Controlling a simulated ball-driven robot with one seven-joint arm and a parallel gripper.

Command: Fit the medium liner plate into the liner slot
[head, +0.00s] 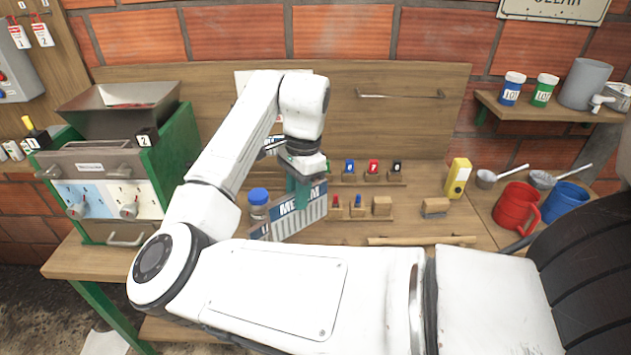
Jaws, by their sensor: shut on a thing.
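The medium liner plate (301,219) is a pale ribbed plate with a blue band, its lettering partly covered in the middle. It is tilted above the workbench. My gripper (299,196) is shut on the plate's upper edge, with teal fingers over the lettering. The green and grey pulper machine (97,158) stands at the left with a metal hopper on top, apart from the plate. I cannot make out the liner slot in this view.
A blue-lidded jar (258,203) stands just left of the plate. Small racks (369,181) with coloured pieces are behind it. A yellow device (457,178), a red jug (514,209) and a blue jug (566,205) stand at the right. My arm hides the front bench.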

